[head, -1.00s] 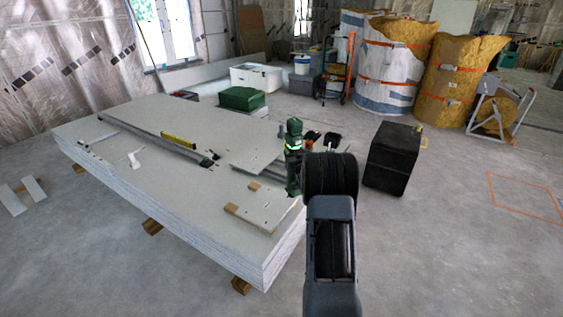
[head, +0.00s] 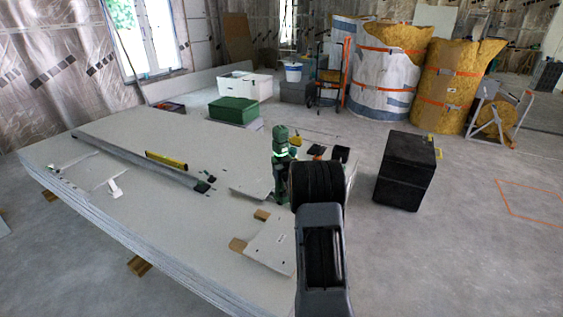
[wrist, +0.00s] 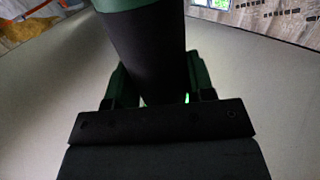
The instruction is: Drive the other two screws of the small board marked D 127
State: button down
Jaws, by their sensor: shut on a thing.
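A green and black power tool (head: 281,150) stands out beside my arm in the head view, above the right end of the panel stack. In the wrist view its dark handle (wrist: 148,50) lies between the jaws of my gripper (wrist: 158,88), which is shut on it. The tool's bit does not show clearly. A small pale board (head: 275,245) lies across wooden strips on the near right of the stack. Another small board (head: 253,177) lies just behind it. Any marking D 127 is too small to read, and screws cannot be made out.
The large panel stack (head: 150,225) rests on timber blocks. On it lie a long metal profile (head: 125,155) and a yellow level (head: 166,160). A black box (head: 404,172) stands on the floor to the right. Open floor lies at the front right.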

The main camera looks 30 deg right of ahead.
aim_at(282, 188)
jog(key=f+b, duration=0.2)
jog(key=f, duration=0.1)
jog(key=f+b, duration=0.1)
jog(key=shift+w+a+f+b, duration=0.1)
jog(key=shift+w+f+b, duration=0.05)
jog(key=shift+w+b, duration=0.25)
jog(key=shift+s+f+b, duration=0.1)
jog(key=shift+f+b, duration=1.2)
jog(key=shift+f, duration=1.1)
jog(key=shift+f+b, duration=0.3)
jog(key=shift+b, duration=0.45)
jog(key=shift+s+f+b, duration=0.1)
jog(key=shift+f+b, duration=0.6)
jog(key=shift+f, duration=0.35)
dwell(1.7)
